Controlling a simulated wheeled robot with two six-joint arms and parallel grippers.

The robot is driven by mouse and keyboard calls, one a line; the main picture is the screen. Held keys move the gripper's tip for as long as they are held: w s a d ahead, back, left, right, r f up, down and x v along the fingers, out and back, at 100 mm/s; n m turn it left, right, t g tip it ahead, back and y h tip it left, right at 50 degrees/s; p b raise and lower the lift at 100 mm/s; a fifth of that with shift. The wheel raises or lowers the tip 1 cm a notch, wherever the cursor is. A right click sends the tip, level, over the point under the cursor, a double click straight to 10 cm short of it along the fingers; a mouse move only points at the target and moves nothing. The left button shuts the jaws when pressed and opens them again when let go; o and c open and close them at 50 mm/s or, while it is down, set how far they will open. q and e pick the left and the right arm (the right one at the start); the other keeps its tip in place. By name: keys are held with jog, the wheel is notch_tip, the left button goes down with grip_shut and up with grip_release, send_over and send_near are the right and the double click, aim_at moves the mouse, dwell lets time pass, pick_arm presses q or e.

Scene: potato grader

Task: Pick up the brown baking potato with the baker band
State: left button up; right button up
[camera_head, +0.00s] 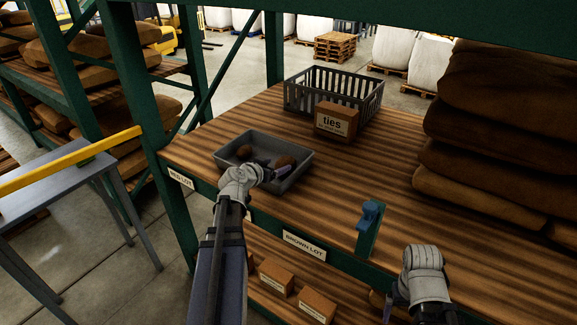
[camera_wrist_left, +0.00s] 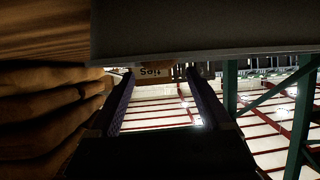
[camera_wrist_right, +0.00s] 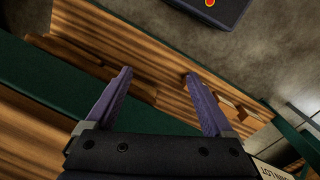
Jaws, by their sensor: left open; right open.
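Two brown potatoes lie in a shallow grey tray (camera_head: 299,175) on the wooden shelf, a left one (camera_head: 245,151) and a right one (camera_head: 285,161). I cannot make out a baker band on either. My left gripper (camera_head: 272,172) is open and empty at the near side of the tray, just in front of the right potato. In the left wrist view, the tray wall (camera_wrist_left: 200,35) fills the top and no potato shows between the fingers (camera_wrist_left: 160,82). My right gripper (camera_head: 392,306) is open and empty near the shelf's front edge, its fingers (camera_wrist_right: 155,85) apart over the lower boards.
A cardboard box marked "ties" (camera_head: 336,120) stands in front of a dark slatted crate (camera_head: 366,92). Stacked brown sacks (camera_head: 500,130) fill the right. A blue-topped post (camera_head: 369,218) rises at the front edge. A green upright (camera_head: 178,225) stands left. The middle boards are clear.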

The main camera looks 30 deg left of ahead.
aim_at(283, 161)
pick_arm(q)
jog(key=shift+x, duration=0.8)
pick_arm(e)
jog(key=shift+o, duration=0.8)
jog(key=shift+f, duration=0.3)
pick_arm(q)
jog(key=b+x, duration=0.2)
jog(key=x, duration=0.3)
jog(key=shift+w+r, duration=0.1)
jog(key=shift+w, duration=0.05)
pick_arm(e)
jog(key=shift+f, duration=0.8)
pick_arm(q)
jog(key=shift+c, duration=0.7)
jog(key=c, duration=1.1)
jog(key=shift+r, duration=0.1)
jog(key=shift+c, duration=0.2)
notch_tip(283, 161, up, 10)
jog(key=p, duration=1)
pick_arm(e)
notch_tip(283, 161, up, 10)
